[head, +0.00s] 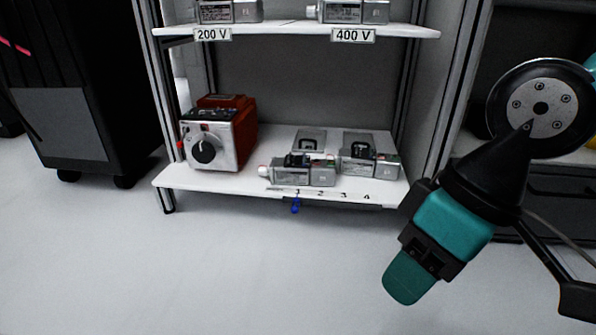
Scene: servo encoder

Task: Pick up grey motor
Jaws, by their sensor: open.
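Two grey motors are on the lower shelf (235,178). The nearer one (297,172) lies near the shelf's front edge, with a small pale and red end at its left. The other grey motor (370,160) lies to its right. More grey motors stand on the upper shelf, one at the left (228,11) and one at the right (348,11), cut off by the top of the view. My gripper (406,279) is at the right, teal and black, angled down and left in front of the shelf. It is open and touches nothing I can see.
A red box (220,135) with a silver front and black dial stands at the lower shelf's left. Small numbers mark the front edge, and a blue piece (295,206) hangs below. Shelf posts flank the bay. A black cabinet (90,90) stands left. The floor is clear.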

